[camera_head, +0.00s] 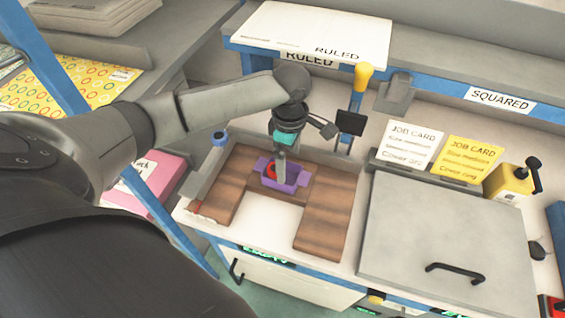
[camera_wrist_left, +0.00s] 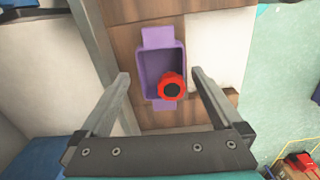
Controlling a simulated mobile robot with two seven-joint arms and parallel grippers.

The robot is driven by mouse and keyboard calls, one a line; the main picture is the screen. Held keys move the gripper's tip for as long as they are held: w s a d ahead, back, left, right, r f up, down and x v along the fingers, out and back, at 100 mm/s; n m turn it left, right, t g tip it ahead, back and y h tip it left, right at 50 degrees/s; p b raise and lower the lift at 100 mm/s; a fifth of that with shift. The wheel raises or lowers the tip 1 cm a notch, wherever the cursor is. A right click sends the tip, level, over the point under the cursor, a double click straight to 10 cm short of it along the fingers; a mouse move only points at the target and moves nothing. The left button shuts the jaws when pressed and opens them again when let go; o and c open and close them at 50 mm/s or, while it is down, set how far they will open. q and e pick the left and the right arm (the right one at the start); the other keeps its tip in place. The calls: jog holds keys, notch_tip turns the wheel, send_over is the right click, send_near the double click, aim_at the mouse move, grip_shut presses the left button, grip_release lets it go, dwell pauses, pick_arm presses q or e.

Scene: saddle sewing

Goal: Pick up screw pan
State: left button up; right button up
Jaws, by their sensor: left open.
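A small purple pan (camera_head: 291,178) with tabs at its ends rests on the brown wooden board (camera_head: 325,220). In the left wrist view the purple pan (camera_wrist_left: 147,62) lies ahead of my fingers, with a red, black-centred round thing (camera_wrist_left: 172,87) in or over one end of it. My left gripper (camera_head: 281,168) points down at the pan in the head view. In the left wrist view the left gripper (camera_wrist_left: 160,78) is open, one finger on each side of the pan, apart from it. I cannot tell its height above the pan. My right gripper is not in view.
A grey lidded box (camera_head: 450,235) with a black handle stands to the right. Two job cards (camera_head: 410,145) stand behind it. A yellow-handled tool (camera_head: 362,78) stands upright behind the board. A raised shelf (camera_head: 440,75) runs along the back.

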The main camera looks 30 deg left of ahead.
aim_at(288, 181)
pick_arm(q)
notch_tip(288, 181, down, 6)
jog(key=shift+s+r+b, duration=0.1)
jog(key=shift+r+b, duration=0.05)
jog(key=shift+b, duration=0.4)
jog(key=c, duration=1.1)
jog(key=shift+r, duration=0.1)
